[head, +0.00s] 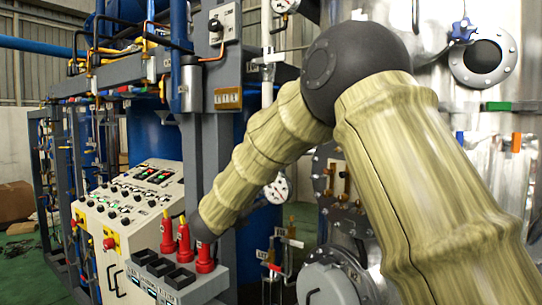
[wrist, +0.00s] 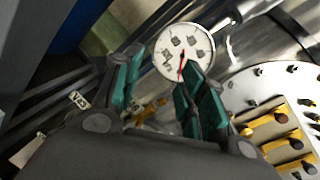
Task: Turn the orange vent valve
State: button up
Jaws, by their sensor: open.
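My gripper (wrist: 160,85) is open in the wrist view, with its two teal-padded fingers apart and nothing seen between the pads. In the head view my arm reaches down to the left and the fingers cannot be made out. A small orange-yellow part (wrist: 150,110) shows beyond and between the fingers, partly hidden; I cannot tell whether it is the vent valve. Orange-yellow handles (wrist: 275,131) sit on a plate on the round flange at right in the wrist view. An orange block-like fitting (head: 516,142) is at the far right in the head view.
A white gauge (wrist: 183,52) with a red needle lies beyond the fingertips. The bolted flange (wrist: 245,88) is close on the right.

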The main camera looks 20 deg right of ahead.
jog(key=s+a+r+m+g+h+p, duration=0.1)
jog(key=s+r+m, duration=0.35)
jog(key=r, duration=0.85)
jog(key=s+a+r+m+g+h+p, duration=0.1)
jog(key=r+m+h, duration=0.1)
jog(key=r+m, duration=0.75)
jog(key=w+d+r+n+p, duration=0.2)
jog(key=w+d+p, duration=0.4)
jog(key=w+d, duration=0.1)
jog(key=shift+d+r, duration=0.35)
jog(key=shift+d, duration=0.4)
jog(key=shift+c, duration=0.2)
grip_shut()
